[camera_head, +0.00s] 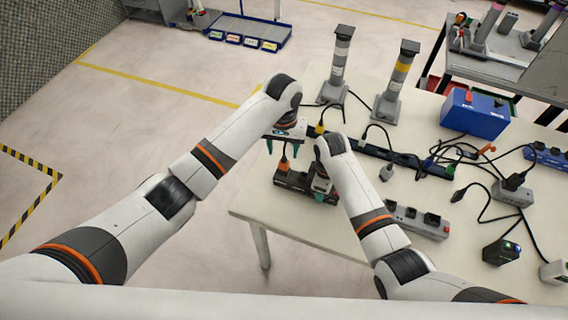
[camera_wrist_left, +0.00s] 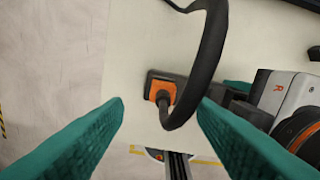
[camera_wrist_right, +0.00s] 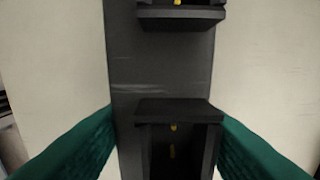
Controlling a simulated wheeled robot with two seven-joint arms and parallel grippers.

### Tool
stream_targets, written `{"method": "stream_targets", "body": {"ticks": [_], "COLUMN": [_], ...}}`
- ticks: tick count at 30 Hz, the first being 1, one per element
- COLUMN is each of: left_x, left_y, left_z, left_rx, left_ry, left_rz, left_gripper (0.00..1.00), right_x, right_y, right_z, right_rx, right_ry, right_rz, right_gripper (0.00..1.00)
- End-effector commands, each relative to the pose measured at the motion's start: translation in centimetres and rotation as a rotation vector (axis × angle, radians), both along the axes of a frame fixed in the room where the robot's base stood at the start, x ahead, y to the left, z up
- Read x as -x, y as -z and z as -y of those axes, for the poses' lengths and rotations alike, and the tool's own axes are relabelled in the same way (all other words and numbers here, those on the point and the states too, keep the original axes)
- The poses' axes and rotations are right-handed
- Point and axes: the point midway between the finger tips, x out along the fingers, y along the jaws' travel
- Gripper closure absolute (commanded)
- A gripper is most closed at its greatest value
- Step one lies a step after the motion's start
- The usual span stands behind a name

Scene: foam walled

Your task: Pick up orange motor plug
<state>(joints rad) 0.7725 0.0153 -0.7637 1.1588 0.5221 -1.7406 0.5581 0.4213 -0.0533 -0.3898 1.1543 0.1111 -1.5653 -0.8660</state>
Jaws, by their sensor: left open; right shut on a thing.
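The orange motor plug (camera_head: 284,166) stands upright in the left end of a black socket strip (camera_head: 291,184) near the table's left edge. In the left wrist view the plug (camera_wrist_left: 161,90) shows orange with a thick black cable looping up in front of it. My left gripper (camera_head: 285,146) is open just above the plug, its teal fingers on either side and not closed on it. My right gripper (camera_head: 319,196) is shut on the socket strip. In the right wrist view its fingers press both sides of the strip (camera_wrist_right: 165,75), beside empty sockets.
The white table (camera_head: 300,232) also holds a long black strip (camera_head: 400,158), a grey strip (camera_head: 420,220), a blue box (camera_head: 475,113), two grey posts and loose cables. My right arm lies close on the right. Bare tabletop shows left of the black strip.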

Motion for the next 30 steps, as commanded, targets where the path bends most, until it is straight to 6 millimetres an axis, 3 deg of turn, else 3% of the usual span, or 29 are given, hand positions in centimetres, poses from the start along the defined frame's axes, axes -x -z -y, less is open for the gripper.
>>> {"method": "stream_targets", "body": {"ticks": [12,21,30], "left_x": [0.0,0.0,0.0], "left_y": [5.0,5.4,5.4], "left_z": [0.2,0.2,0.2], "left_rx": [-0.002,-0.001,-0.001], "left_ry": [-0.002,-0.001,-0.001], "left_rz": [-0.001,0.001,0.001], "left_gripper": [0.48,0.48,0.98], "right_x": [0.0,0.0,0.0], "right_y": [0.0,0.0,0.0], "right_z": [0.0,0.0,0.0], "right_rx": [0.0,0.0,0.0], "right_ry": [0.0,0.0,0.0], "right_rz": [0.0,0.0,0.0], "right_gripper": [0.83,0.83,0.83]}}
